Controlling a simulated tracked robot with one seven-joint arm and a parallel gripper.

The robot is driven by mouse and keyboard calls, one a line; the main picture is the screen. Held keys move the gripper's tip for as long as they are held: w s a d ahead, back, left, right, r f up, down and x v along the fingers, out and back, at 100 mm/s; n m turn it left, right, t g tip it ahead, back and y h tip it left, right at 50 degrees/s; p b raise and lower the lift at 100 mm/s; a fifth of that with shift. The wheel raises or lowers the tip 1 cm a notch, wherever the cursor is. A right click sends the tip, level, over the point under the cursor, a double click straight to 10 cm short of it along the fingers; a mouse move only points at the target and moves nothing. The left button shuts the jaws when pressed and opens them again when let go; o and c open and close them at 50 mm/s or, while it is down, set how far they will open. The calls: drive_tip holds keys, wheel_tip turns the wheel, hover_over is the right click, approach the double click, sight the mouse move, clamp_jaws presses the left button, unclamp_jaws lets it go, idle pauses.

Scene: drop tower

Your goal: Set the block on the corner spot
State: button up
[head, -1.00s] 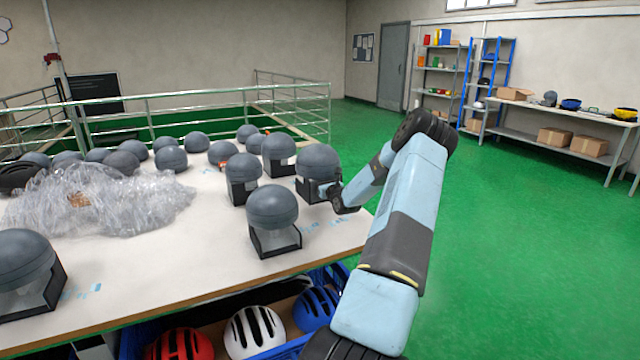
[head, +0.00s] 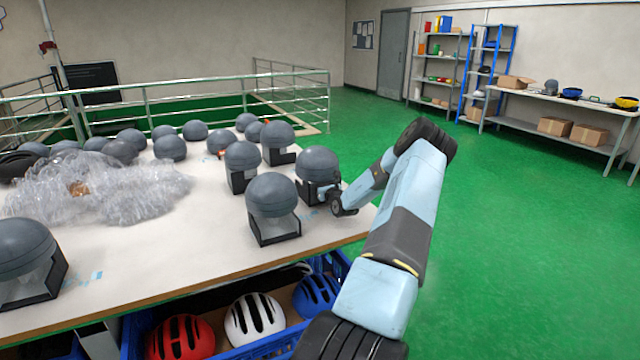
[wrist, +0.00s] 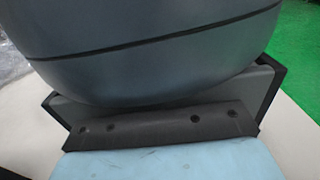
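The block, a dark grey dome on a black angled base, is at my gripper (head: 338,202) near the right end of the white table (head: 200,230). The block (head: 318,163) also fills the wrist view (wrist: 150,50), close against the gripper. My gripper appears shut on its lower part; the fingertips are hidden. Pale blue marks (head: 309,213) lie on the table beside the block, near the front right corner. I cannot tell whether they are the corner spot. Whether the base touches the table is unclear.
Similar domed blocks stand close by: one in front (head: 273,195), one left (head: 242,157), one behind (head: 278,135). Crumpled clear wrap (head: 120,195) lies at left. A blue crate (head: 340,265) with helmets is below the table edge. Green floor at right is clear.

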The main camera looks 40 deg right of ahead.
drive_tip(key=o, duration=0.4)
drive_tip(key=v, duration=1.2)
